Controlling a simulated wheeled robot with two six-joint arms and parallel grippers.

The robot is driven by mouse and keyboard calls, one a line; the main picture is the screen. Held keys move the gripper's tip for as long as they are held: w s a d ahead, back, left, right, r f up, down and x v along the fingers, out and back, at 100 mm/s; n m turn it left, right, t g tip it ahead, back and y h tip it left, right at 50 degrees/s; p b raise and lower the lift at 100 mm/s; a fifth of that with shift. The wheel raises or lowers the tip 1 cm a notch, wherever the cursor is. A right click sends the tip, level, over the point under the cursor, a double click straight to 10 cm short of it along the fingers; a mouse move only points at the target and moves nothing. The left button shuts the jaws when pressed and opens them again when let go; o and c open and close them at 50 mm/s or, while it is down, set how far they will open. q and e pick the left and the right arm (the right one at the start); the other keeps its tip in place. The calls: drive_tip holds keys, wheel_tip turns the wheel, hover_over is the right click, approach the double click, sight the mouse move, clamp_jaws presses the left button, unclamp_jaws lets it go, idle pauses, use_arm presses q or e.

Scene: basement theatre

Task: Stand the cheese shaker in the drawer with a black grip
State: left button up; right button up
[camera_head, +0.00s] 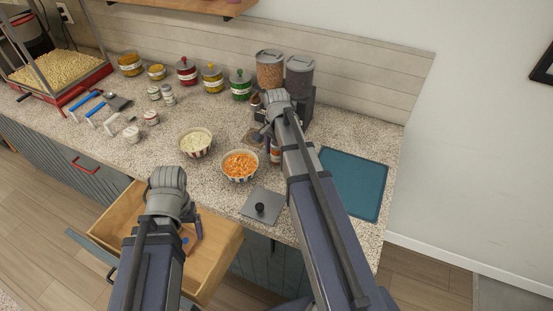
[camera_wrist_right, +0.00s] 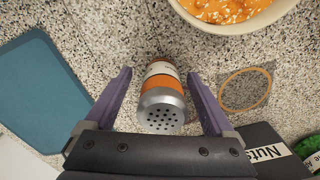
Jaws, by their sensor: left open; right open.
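The cheese shaker (camera_wrist_right: 162,104), orange with a silver perforated lid, stands on the speckled counter between the spread fingers of my right gripper (camera_wrist_right: 159,76). In the head view the shaker (camera_head: 275,152) is partly hidden by my right arm. My right gripper is open. The drawer (camera_head: 226,245) with the black grip (camera_head: 110,274) is pulled out below the counter, with its wooden inside showing. My left gripper (camera_head: 191,236) is open above or inside the drawer, and its arm hides part of it.
A bowl of orange food (camera_head: 240,166) and a bowl of pale food (camera_head: 196,143) stand near the shaker. A teal mat (camera_head: 355,182) lies to the right, a grey lidded plate (camera_head: 262,206) in front. Dispensers (camera_head: 299,78) stand behind. A closed drawer has a red grip (camera_head: 86,166).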

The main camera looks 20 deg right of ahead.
drive_tip(key=shift+f, duration=0.25)
drive_tip(key=shift+c, duration=0.3)
clamp_jaws()
